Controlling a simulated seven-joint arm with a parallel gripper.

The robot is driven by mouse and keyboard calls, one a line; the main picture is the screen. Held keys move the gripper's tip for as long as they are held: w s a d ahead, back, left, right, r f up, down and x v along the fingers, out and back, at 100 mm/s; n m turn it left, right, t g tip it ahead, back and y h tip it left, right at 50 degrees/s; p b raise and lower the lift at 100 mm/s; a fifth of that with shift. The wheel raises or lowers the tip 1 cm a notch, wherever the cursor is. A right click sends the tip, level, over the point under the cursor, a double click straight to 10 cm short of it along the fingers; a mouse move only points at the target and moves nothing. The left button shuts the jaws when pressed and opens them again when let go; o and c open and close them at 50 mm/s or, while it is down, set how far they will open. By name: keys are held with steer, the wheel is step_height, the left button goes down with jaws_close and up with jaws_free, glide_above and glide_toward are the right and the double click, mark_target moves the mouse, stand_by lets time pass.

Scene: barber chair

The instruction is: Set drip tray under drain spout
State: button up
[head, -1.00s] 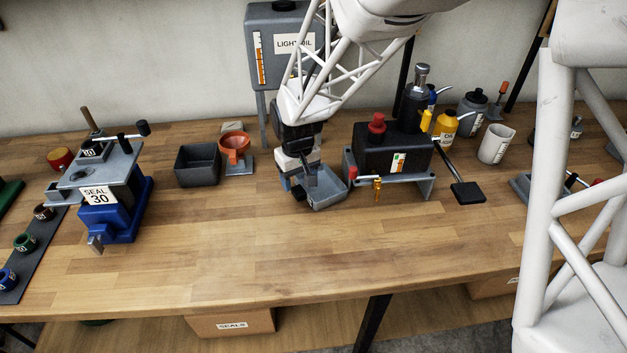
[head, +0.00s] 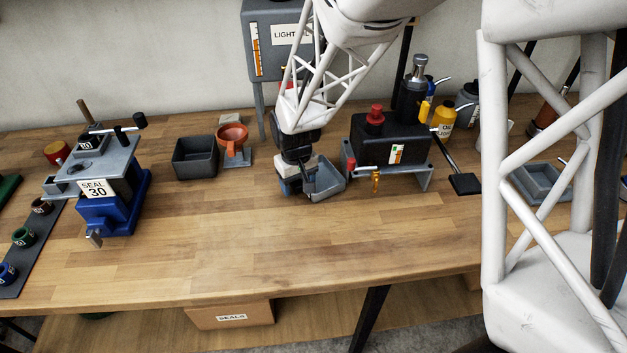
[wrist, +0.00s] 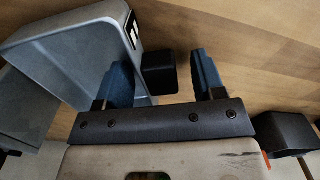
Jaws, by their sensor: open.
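The drip tray (head: 328,178), a grey-blue open box, rests on the bench just left of the pump stand. In the wrist view the tray (wrist: 75,60) fills the upper left. The drain spout, a brass tap (head: 376,181), hangs at the front of the black tank, to the right of the tray and apart from it. My gripper (head: 302,189) is at the tray's left front side. In the wrist view my gripper (wrist: 160,65) is open, its blue fingers on either side of a black block (wrist: 158,73) that looks like the tray's handle. Contact is unclear.
The black tank (head: 390,147) with a red cap stands on a grey stand right of the tray. A dark square bin (head: 195,158) and an orange funnel (head: 232,137) stand to the left. A black pedal-like pad (head: 464,184) lies to the right. The front bench is clear.

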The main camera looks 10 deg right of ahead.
steer(key=shift+c, duration=0.4)
jaws_close()
steer(key=shift+r, duration=0.1)
steer(key=shift+a+r, duration=0.2)
steer(key=shift+r, duration=0.2)
steer(key=r, duration=0.6)
steer(key=shift+s+a, duration=0.15)
steer(key=shift+a, duration=0.15)
steer(key=s+a, duration=0.1)
steer(key=a, duration=0.5)
steer(key=s+a, duration=0.2)
steer(key=a, duration=0.4)
steer(key=s+a, duration=0.2)
steer(key=a, duration=0.4)
steer(key=shift+s, duration=0.25)
